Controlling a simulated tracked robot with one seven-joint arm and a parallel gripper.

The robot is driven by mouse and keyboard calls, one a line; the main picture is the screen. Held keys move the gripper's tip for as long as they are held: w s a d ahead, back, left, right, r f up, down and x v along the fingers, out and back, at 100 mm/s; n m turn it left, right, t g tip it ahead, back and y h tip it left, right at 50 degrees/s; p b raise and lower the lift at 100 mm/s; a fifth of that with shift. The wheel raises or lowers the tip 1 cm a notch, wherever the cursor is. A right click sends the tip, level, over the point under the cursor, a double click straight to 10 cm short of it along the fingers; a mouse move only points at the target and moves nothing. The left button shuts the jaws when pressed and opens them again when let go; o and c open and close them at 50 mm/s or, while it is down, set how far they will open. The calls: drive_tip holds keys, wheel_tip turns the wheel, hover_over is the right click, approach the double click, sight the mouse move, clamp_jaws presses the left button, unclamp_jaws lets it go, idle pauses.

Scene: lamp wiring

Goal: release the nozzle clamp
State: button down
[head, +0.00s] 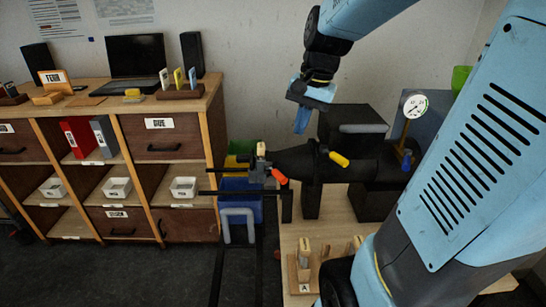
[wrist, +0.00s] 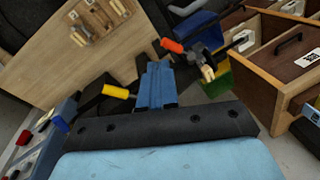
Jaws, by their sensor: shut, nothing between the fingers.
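A black machine body (head: 299,162) lies along the workbench and tapers to a nozzle at its left end. A grey clamp-like fitting with an orange-red handle (head: 279,176) sits at that nozzle end; the handle also shows in the wrist view (wrist: 172,46). A yellow handle (head: 339,159) sticks out farther right on the body and shows left of my fingers in the wrist view (wrist: 116,91). I cannot tell which handle works the nozzle clamp. My gripper (head: 301,128) is shut and empty, pointing down above the body, apart from both handles. Its blue fingers fill the middle of the wrist view (wrist: 157,85).
A pressure gauge (head: 415,106) stands at the machine's right. Dark rods (head: 230,193) reach left from the nozzle area. A wooden holder (head: 300,270) sits on the bench (head: 340,215). A blue bin (head: 240,202) stands left of the bench, beside wooden shelves (head: 207,95).

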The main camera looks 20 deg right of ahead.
sight(273, 170)
drive_tip(key=w+d+f+m+g+y, duration=0.2)
drive_tip(key=w+d+f+m, duration=0.3)
drive_tip(key=w+f+m, duration=0.3)
drive_tip(key=shift+w+d+f+g+y, duration=0.3)
drive_tip(key=shift+w+d+f+y, duration=0.1)
drive_tip(key=shift+w+f, duration=0.9)
drive_tip(key=shift+a, duration=0.15)
drive_tip(key=x, duration=0.9)
drive_tip(key=shift+a+f, duration=0.2)
drive_tip(key=shift+f, duration=0.15)
drive_tip(key=shift+d, duration=0.2)
